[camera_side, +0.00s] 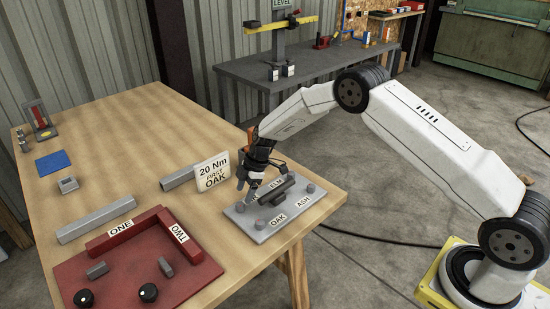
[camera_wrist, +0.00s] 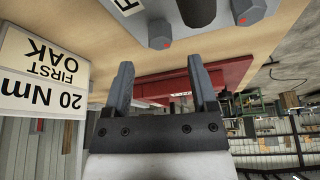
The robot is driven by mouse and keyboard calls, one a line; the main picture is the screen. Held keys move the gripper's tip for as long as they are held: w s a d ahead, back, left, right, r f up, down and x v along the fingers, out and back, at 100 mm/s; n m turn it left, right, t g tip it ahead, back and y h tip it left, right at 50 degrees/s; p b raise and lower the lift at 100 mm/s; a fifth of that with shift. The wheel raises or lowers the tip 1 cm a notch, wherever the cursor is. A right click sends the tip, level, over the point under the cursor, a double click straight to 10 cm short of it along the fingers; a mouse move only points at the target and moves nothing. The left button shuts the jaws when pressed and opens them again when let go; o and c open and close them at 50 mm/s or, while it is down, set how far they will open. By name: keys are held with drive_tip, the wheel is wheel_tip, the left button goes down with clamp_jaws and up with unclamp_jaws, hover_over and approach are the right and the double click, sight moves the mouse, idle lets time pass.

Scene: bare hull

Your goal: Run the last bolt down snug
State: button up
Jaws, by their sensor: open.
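A grey plate (camera_side: 283,222) lies near the table's right edge, with labels reading OAK (camera_side: 278,218), ASH (camera_side: 303,202) and a partly hidden third. Bolt heads stand on it, including one near OAK (camera_side: 260,224) and one near ASH (camera_side: 311,188). A dark raised bar (camera_side: 276,189) crosses its middle. In the wrist view two hex bolt heads with red marks show, a nearer one (camera_wrist: 158,35) and one at the top edge (camera_wrist: 248,10). My gripper (camera_side: 248,190) is open and empty over the plate's left side; its fingers (camera_wrist: 160,65) point toward the bolts without visible contact.
A sign reading 20 Nm FIRST OAK (camera_side: 212,172) stands close left of my gripper. A red tray (camera_side: 120,262) with walls labelled ONE and TWO holds knobs and small blocks at the front left. Grey bars (camera_side: 97,217) lie behind it. The table's back middle is clear.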

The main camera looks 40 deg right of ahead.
sight(240, 204)
drive_tip(key=shift+x, duration=2.25)
clamp_jaws()
